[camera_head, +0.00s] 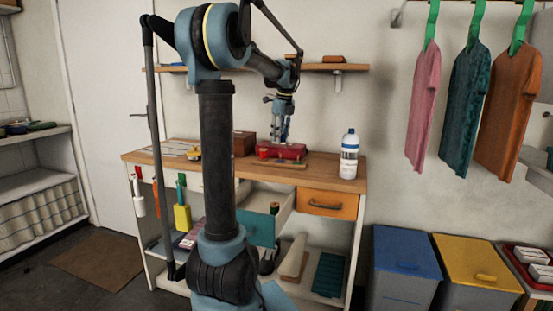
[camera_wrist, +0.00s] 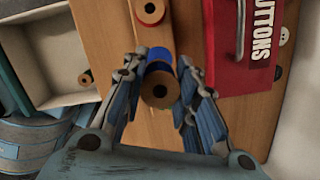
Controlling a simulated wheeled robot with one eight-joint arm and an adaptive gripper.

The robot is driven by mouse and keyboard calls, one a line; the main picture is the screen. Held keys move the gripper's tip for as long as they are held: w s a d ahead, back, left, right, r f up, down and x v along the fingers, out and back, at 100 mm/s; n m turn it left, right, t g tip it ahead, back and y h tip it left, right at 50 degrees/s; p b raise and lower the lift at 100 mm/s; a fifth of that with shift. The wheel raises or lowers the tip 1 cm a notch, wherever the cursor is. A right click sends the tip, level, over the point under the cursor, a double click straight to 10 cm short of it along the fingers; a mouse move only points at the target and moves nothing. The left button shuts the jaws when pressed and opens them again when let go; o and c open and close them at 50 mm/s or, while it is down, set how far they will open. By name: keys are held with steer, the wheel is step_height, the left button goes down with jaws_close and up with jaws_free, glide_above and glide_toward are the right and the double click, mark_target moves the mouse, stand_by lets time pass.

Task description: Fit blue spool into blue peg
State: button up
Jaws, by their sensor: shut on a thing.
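The blue spool (camera_wrist: 158,68) shows in the wrist view with blue thread and a round tan end facing the camera. My gripper (camera_wrist: 157,75) has a finger on each side of it and is shut on it. In the head view my gripper (camera_head: 285,132) hangs over the workbench, close to a red box; the spool cannot be made out there. A red spool (camera_wrist: 150,12) stands just beyond the blue one, on or by a wooden strip. I cannot make out the blue peg; the spool and fingers may hide it.
The red buttons box (camera_wrist: 254,48) lies right of my gripper on the workbench (camera_head: 225,160). A white bottle (camera_head: 349,155) stands at the bench's right end. An open drawer (camera_wrist: 62,55) at left holds a small spool (camera_wrist: 85,78). A brown box (camera_head: 244,144) sits behind.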

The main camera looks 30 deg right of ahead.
steer(key=shift+s+d+f, duration=0.1)
steer(key=shift+f, duration=1.9)
steer(key=shift+s+d+f, duration=0.1)
steer(key=shift+f, duration=1.9)
steer(key=o, duration=0.9)
steer(key=shift+f, duration=0.1)
steer(key=shift+c, duration=0.2)
step_height(320, 180, up, 12)
steer(key=s, duration=0.1)
steer(key=shift+s+d, duration=0.3)
steer(key=shift+s, duration=0.05)
steer(key=shift+a, duration=0.1)
